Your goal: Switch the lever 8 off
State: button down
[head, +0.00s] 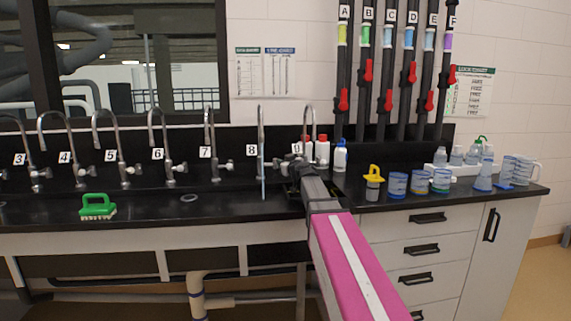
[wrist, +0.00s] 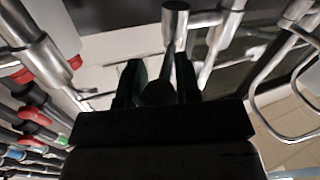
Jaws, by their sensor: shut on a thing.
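Tap 8 (head: 261,125) is a tall chrome tap beside the label 8 at the back of the black bench in the head view. A pale blue vertical streak (head: 263,185), like running water, hangs below its spout. My gripper (head: 288,169) is at the right side of this tap's base and hides its lever in the head view. In the wrist view my gripper (wrist: 159,82) has its two dark fingers closed around a dark rounded piece, which looks like the lever's end. A chrome fitting (wrist: 174,25) stands just beyond the fingertips.
Tap 9 (head: 311,118) stands close behind my arm, with white bottles (head: 340,155) to its right. Tap 7 (head: 209,130) is to the left. A green brush (head: 97,206) lies on the bench (head: 140,206). Cups and a yellow-topped container (head: 374,182) stand to the right.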

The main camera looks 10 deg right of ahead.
jog(key=c, duration=0.8)
grip_release()
jog(key=shift+s, duration=0.15)
jog(key=v, duration=1)
jog(key=shift+s+d, duration=0.1)
jog(key=shift+s, duration=0.15)
